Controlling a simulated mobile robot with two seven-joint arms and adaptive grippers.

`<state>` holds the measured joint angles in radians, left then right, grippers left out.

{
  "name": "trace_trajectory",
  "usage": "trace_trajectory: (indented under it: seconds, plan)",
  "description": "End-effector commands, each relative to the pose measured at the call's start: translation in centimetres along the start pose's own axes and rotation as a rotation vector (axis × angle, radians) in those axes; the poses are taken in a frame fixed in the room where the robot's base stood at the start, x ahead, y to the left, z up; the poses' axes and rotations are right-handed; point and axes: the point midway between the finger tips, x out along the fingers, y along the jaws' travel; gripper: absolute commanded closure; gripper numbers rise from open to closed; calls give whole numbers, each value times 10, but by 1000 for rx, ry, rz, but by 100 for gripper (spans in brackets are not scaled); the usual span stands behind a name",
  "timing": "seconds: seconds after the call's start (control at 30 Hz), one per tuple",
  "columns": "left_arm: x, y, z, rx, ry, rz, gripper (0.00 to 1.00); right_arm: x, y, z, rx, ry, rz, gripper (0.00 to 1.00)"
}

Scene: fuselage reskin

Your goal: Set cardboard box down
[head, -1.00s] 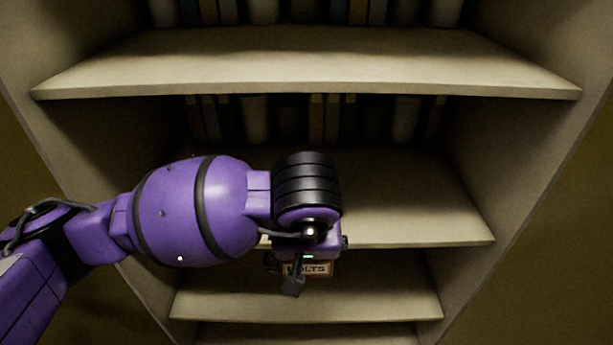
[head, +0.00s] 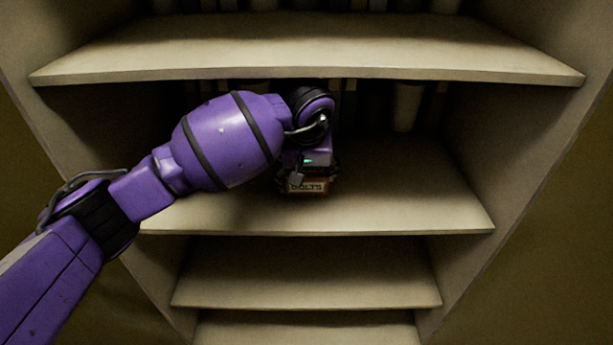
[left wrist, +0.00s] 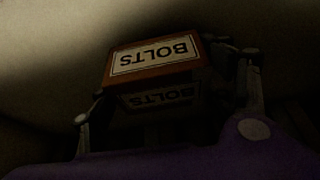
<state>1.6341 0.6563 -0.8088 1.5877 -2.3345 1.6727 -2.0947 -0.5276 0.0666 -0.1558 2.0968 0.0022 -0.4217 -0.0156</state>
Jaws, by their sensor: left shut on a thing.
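A small brown cardboard box (head: 307,187) with a white label reading BOLTS is at the middle shelf (head: 400,205) in the head view. My left gripper (head: 306,178) is shut on the box, reaching in from the left. In the left wrist view the box (left wrist: 155,60) shows upside down between the two fingers, with a pale surface close behind it. I cannot tell whether the box touches the shelf or is just above it. My right gripper is not in view.
The upper shelf (head: 300,45) is above my arm, and a lower shelf (head: 300,275) is empty. Dark book-like and cylindrical items (head: 407,105) stand at the back. The middle shelf is clear to the right of the box. Side walls (head: 540,150) enclose the shelves.

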Motion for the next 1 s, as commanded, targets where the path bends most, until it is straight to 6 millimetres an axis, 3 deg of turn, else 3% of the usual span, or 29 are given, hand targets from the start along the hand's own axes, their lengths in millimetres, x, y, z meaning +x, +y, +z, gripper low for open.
trace_trajectory:
  seconds: [0.03,0.17,0.57,0.6,0.73,1.0]
  plan:
    - [3,1,-8,-2,1,2,69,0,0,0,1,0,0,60]
    - [15,1,-2,1,0,2,69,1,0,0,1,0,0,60]
    - [19,0,-1,1,3,0,69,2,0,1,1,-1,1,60]
    - [20,0,0,1,0,-1,24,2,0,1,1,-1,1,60]
    - [20,0,0,1,0,0,7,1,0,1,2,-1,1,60]
    - [20,0,0,1,0,0,7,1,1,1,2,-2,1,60]
